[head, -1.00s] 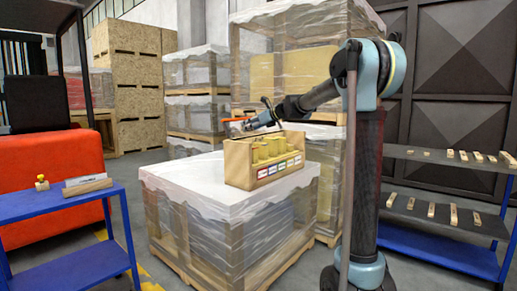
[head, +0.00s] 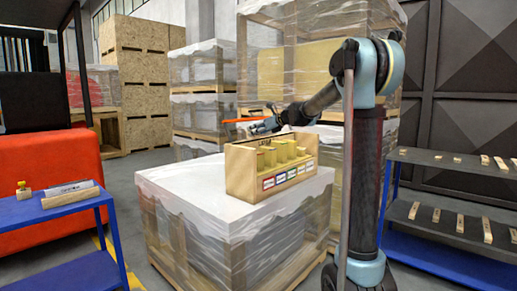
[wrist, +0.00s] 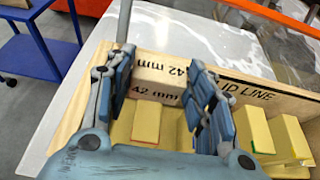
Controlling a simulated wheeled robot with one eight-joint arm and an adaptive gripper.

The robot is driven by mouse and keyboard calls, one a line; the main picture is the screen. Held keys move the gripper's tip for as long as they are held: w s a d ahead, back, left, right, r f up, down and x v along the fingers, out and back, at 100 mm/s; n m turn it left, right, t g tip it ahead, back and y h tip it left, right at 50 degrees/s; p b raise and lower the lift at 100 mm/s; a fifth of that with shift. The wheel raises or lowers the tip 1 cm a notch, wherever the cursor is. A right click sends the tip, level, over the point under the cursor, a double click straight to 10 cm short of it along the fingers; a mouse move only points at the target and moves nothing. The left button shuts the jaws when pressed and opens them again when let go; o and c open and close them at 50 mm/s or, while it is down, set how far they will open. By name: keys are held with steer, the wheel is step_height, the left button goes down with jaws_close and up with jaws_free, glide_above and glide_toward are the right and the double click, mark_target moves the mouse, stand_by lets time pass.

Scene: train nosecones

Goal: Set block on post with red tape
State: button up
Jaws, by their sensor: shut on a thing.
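My gripper (wrist: 160,95) is shut on a pale wooden block (wrist: 157,92) marked "42 mm" on its top and side, held between the blue pads. In the head view my gripper (head: 268,126) is over the back of a wooden rack (head: 240,178), and the block is not clear there. The rack holds several yellow posts of different heights. A yellow post with a red tape edge (wrist: 146,122) shows just below and in front of the block in the wrist view. I cannot tell whether block and post touch.
The rack stands on a film-wrapped pallet load (head: 205,195) with free white top around it. Other posts (wrist: 253,128) stand to the right of my gripper. A blue cart (head: 60,215) is at left, and shelves with small wooden pieces (head: 455,215) are at right.

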steer(key=shift+w+d+f, duration=0.1)
steer(key=shift+d+f, duration=0.05)
steer(key=shift+f, duration=0.5)
steer(key=shift+d+f, duration=0.15)
steer(key=shift+f, duration=2.45)
steer(key=o, duration=1)
steer(key=shift+o, duration=0.2)
